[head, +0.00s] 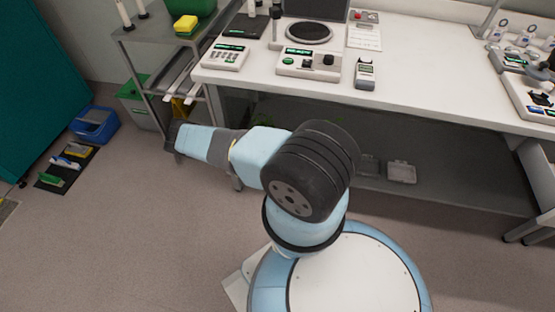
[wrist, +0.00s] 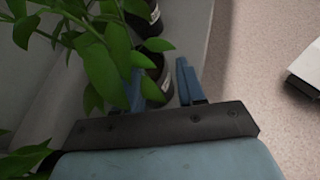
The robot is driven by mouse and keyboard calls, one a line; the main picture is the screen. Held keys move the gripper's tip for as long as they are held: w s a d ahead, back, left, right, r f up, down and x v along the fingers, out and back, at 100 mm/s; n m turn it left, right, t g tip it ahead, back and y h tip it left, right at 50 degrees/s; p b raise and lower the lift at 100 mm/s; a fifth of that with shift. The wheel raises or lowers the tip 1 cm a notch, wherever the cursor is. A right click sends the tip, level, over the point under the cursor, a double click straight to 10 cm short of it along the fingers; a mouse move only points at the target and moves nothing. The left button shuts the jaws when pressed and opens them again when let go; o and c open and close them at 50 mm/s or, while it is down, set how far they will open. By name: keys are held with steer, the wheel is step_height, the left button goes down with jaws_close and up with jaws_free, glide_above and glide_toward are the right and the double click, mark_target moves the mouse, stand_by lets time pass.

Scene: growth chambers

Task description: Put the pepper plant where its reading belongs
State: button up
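In the wrist view, my gripper (wrist: 162,88) has its two blue fingers apart. A black pot with a white label (wrist: 155,88) shows between or just beyond them, with a gap by the right finger. Broad green leaves (wrist: 100,68) hang over the left finger and hide part of it and of the pot. Another labelled dark pot (wrist: 152,18) stands farther up the picture. I cannot tell which plant is the pepper, and no reading is legible. In the head view my arm reaches left, and the fingers cannot be made out.
A white bench (head: 430,95) holds a keypad device (head: 225,57), a round-plated instrument (head: 308,64) and a handheld meter (head: 365,75). A grey cart (head: 150,48) stands to its left. A blue crate (head: 95,125) and a black mat (head: 50,184) lie on the floor. Floor at lower left is clear.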

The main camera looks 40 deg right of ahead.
steer(key=shift+x, duration=1.8)
jaws_close()
steer(key=shift+s, duration=0.1)
